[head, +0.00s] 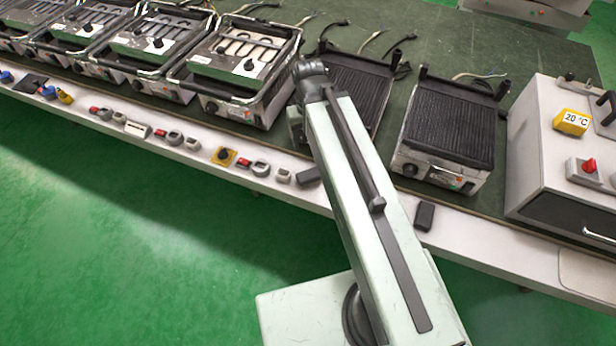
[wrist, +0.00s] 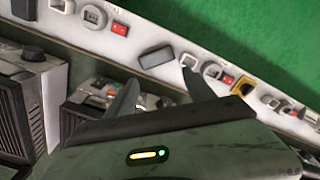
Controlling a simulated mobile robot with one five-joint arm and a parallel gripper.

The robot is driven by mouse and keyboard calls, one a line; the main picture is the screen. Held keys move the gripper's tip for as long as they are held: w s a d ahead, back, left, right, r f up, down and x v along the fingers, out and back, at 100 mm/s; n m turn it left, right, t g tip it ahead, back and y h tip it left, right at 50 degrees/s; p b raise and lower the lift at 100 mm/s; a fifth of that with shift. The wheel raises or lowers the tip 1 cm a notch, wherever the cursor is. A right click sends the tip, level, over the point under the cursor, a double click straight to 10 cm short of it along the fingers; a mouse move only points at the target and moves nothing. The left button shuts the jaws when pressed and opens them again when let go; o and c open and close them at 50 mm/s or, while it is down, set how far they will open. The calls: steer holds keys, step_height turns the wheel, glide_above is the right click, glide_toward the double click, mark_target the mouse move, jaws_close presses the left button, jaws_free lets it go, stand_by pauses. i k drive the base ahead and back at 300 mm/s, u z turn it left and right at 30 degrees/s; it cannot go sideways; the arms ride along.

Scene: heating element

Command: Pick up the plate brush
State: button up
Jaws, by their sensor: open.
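I cannot clearly identify a brush. A small dark block (head: 308,177) lies on the white front strip of the bench, just left of my arm; it also shows in the wrist view (wrist: 156,56), and its kind is unclear. A similar dark block (head: 424,216) lies on the strip right of my arm. My gripper (wrist: 160,84) is open, its two fingers apart with nothing held between them. In the wrist view the first block appears just beyond the fingertips, between their directions. My gripper is not distinguishable in the head view.
Several contact-grill units (head: 237,75) stand on the green bench, with two ribbed black plate units (head: 448,125) nearby. A white box (head: 545,145) stands at right. Small red switches (head: 243,163), grey connectors and a yellow piece (head: 225,156) line the strip close to the block.

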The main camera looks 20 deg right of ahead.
mark_target(309, 176)
steer(key=u, duration=0.4)
steer(key=k, duration=1.25)
steer(key=u, duration=1.4)
steer(key=i, duration=2.05)
steer(key=z, duration=0.75)
steer(key=k, duration=0.85)
steer(key=z, duration=0.05)
steer(key=i, duration=0.9)
steer(key=u, duration=0.05)
